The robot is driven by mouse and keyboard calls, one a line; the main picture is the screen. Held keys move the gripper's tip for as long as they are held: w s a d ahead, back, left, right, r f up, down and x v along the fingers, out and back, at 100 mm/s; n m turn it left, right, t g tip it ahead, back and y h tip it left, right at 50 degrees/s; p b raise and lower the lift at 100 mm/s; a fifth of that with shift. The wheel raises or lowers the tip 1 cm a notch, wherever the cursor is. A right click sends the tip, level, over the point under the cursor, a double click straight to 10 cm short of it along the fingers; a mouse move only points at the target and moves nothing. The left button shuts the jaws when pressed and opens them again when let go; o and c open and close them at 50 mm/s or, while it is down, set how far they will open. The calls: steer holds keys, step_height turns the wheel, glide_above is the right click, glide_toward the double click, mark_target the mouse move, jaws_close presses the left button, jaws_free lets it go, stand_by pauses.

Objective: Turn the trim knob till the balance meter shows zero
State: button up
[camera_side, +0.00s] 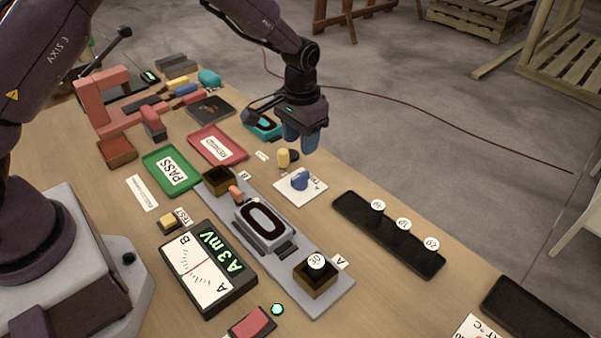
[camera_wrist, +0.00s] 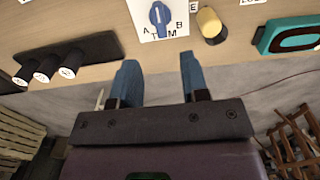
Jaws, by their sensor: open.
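The trim knob (camera_side: 299,182) is a blue knob on a white plate at the right of the bench. It also shows at the top of the wrist view (camera_wrist: 158,14), with letters A and B beside it. The balance meter (camera_side: 207,268) is a dark box at the front left, with a dial marked A and B and a green readout that reads "A 3 mV". My gripper (camera_side: 303,138) has blue fingers and hangs beyond the knob, apart from it. In the wrist view its fingers (camera_wrist: 158,75) are spread with nothing between them.
A yellow knob (camera_side: 285,158) stands close behind the trim plate. A grey track (camera_side: 327,275) with a detector unit (camera_side: 264,222) lies left of the knob. A black tray (camera_side: 345,207) with several round-labelled pieces lies to the right. A teal-framed piece (camera_side: 262,127) sits near my gripper.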

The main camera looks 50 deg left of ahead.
mark_target(300, 175)
step_height(300, 175, down, 10)
steer(key=shift+r, duration=0.1)
steer(key=shift+c, duration=0.2)
jaws_close()
